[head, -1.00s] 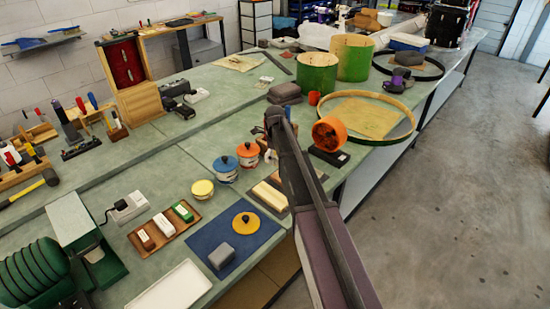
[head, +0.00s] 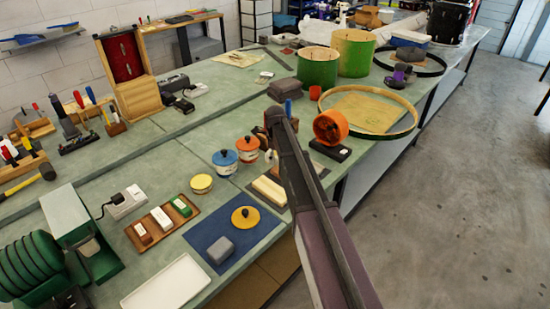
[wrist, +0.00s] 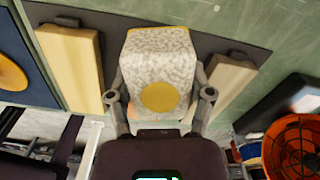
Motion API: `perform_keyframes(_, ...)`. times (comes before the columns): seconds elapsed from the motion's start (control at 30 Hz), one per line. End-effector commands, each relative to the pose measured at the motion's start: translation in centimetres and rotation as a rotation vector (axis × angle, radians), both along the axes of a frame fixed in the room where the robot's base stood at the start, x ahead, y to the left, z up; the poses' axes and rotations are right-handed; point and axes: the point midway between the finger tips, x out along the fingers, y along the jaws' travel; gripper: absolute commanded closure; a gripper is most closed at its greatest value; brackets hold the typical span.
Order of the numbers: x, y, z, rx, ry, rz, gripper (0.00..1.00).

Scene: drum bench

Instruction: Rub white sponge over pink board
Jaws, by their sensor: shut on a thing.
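My gripper (wrist: 160,92) is shut on a pale, speckled white block, which looks like the white sponge (wrist: 158,62), with a round yellow spot on its near face. The sponge is between the two fingers, over a dark mat (wrist: 118,38). A pale wooden bar (wrist: 70,68) lies to its left and another (wrist: 222,84) to its right. I cannot pick out a clear pink board; what lies directly beneath the sponge is hidden. In the head view my arm covers the gripper and sponge, and one pale bar (head: 268,190) shows beside the arm.
A blue mat (head: 213,236) with a grey block (head: 220,250) and a yellow lid (head: 245,217) lies left of the arm. An orange fan-like wheel (head: 330,127) stands close on the right. Lidded pots (head: 224,165) stand behind the mat. The bench edge is near.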

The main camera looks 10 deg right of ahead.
Motion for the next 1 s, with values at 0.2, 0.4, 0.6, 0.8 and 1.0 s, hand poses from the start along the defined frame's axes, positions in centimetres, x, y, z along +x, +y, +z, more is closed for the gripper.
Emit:
perform_keyframes(0.2, 0.00, 0.00, 0.00, 0.000, 0.000, 0.000, 0.59)
perform_keyframes(0.4, 0.00, 0.00, 0.00, 0.000, 0.000, 0.000, 0.59)
perform_keyframes(0.6, 0.00, 0.00, -0.05, 0.000, 0.000, 0.000, 0.59)
perform_keyframes(0.8, 0.00, 0.01, -0.31, 0.000, 0.000, 0.000, 0.59)
perform_keyframes(1.0, 0.00, 0.11, -0.60, 0.000, 0.000, 0.001, 0.59)
